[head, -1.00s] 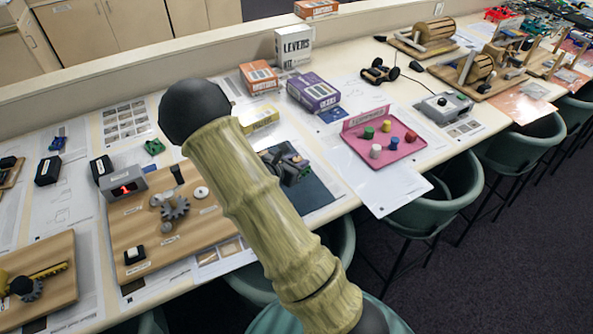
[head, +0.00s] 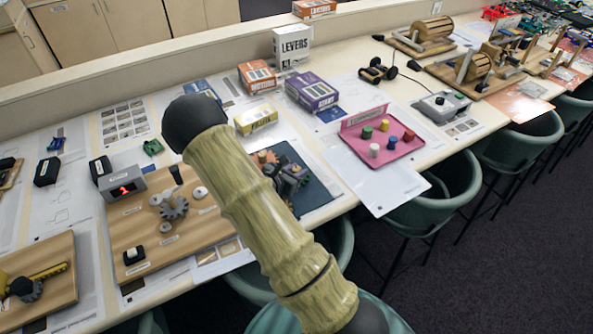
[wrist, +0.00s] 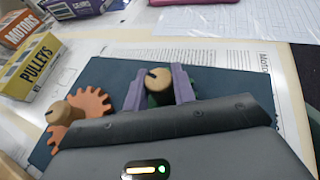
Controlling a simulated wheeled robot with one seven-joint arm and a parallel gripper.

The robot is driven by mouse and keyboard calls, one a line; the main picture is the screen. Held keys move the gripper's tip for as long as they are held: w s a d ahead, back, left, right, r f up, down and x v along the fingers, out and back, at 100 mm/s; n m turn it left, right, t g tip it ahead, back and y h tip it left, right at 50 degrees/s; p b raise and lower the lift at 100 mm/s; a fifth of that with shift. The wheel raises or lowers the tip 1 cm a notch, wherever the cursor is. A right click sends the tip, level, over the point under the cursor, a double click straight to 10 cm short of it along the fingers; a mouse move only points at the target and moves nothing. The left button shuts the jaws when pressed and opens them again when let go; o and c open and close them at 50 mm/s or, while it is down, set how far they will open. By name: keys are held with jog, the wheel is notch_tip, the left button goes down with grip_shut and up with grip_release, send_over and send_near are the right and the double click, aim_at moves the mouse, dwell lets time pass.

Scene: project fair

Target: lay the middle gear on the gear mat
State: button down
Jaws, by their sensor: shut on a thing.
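The dark blue gear mat (head: 318,195) lies on the table, right of my arm; it fills much of the wrist view (wrist: 220,80). An orange gear (wrist: 93,104) with a wooden knob lies on its left part; it shows partly beside my arm in the head view (head: 268,162). My gripper (wrist: 159,90) is shut on the wooden knob (wrist: 158,80) of a green gear (wrist: 152,101), over the mat, right of the orange gear. Most of the green gear is hidden by the fingers and gripper body. I cannot tell whether it touches the mat.
A yellow pulleys box (head: 257,119) stands behind the mat, with motors (head: 257,77) and purple (head: 312,91) boxes beyond. A pink tray (head: 375,158) with several pegs is at right. A wooden gear board (head: 190,228) is at left.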

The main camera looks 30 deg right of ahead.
jog(key=c, duration=1.1)
grip_release()
jog(key=shift+c, duration=0.2)
jog(key=b+v, duration=0.1)
jog(key=v, duration=1.1)
jog(key=shift+a+r, duration=0.1)
jog(key=shift+r, duration=0.05)
